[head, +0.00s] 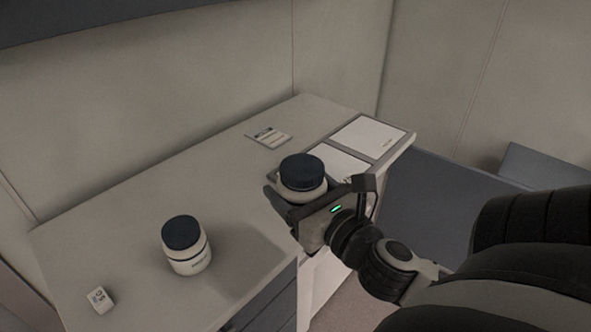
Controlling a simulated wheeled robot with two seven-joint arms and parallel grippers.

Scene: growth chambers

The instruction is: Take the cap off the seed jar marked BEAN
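Two pale jars with dark caps are in the head view. One jar (190,259) stands upright on the bench at the front left, its cap (181,232) on; the small dark print on its side is too small to read. The other jar (296,194) is at my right gripper (300,207), upright, its dark cap (303,171) on. The fingers are around this jar's body and appear closed on it, near the bench's front edge; it looks raised, with its underside hidden. Any marking on it is hidden. My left gripper is not in view.
The bench (120,220) runs along the wall. A small white tag or box (99,299) lies at its front left. A card (268,137) lies at the back, and white panels (368,137) are at the right end. The bench between the two jars is clear.

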